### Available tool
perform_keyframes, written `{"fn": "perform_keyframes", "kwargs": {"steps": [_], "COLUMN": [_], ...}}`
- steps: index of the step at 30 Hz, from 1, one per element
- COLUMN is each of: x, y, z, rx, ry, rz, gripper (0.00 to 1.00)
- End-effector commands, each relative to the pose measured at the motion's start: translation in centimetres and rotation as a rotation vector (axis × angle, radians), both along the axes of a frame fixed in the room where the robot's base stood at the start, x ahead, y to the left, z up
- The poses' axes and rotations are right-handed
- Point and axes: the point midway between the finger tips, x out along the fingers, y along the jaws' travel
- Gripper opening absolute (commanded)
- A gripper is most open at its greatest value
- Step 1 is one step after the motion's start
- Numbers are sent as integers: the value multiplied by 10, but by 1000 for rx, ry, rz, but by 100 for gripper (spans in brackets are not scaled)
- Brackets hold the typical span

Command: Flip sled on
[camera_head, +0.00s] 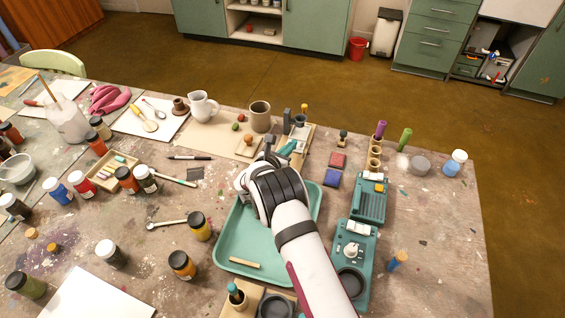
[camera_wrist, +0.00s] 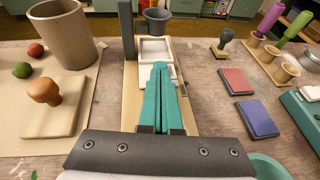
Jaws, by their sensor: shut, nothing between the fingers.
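My gripper (camera_head: 289,147) has teal fingers pressed together, with nothing between them. In the wrist view my gripper (camera_wrist: 160,70) points forward at a wooden stand. The stand (camera_wrist: 130,100) carries a white square frame (camera_wrist: 155,47), a dark grey upright post (camera_wrist: 126,28) and a dark cup (camera_wrist: 157,20) behind. The fingertips overlap the near edge of the white frame in the picture; I cannot tell whether they touch it. No part is clearly recognisable as the sled or its switch. Two teal devices, one with a yellow part (camera_head: 380,188) and one with a white knob (camera_head: 351,250), stand to the right.
A red pad (camera_wrist: 239,82) and a blue pad (camera_wrist: 257,118) lie right of the stand, with a dark-handled stamp (camera_wrist: 225,42) behind. A wooden-knobbed block (camera_wrist: 48,108) and brown mug (camera_wrist: 62,35) stand left. A teal tray (camera_head: 235,229) lies under my arm.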

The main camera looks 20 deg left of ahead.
Motion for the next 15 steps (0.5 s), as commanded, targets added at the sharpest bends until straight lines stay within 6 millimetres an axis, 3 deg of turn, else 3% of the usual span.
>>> {"fn": "perform_keyframes", "kwargs": {"steps": [4, 15], "x": [18, 23], "y": [0, 0], "z": [0, 1], "rx": [-1, 0], "ry": [0, -1], "rz": [1, 4], "gripper": [0, 0]}}
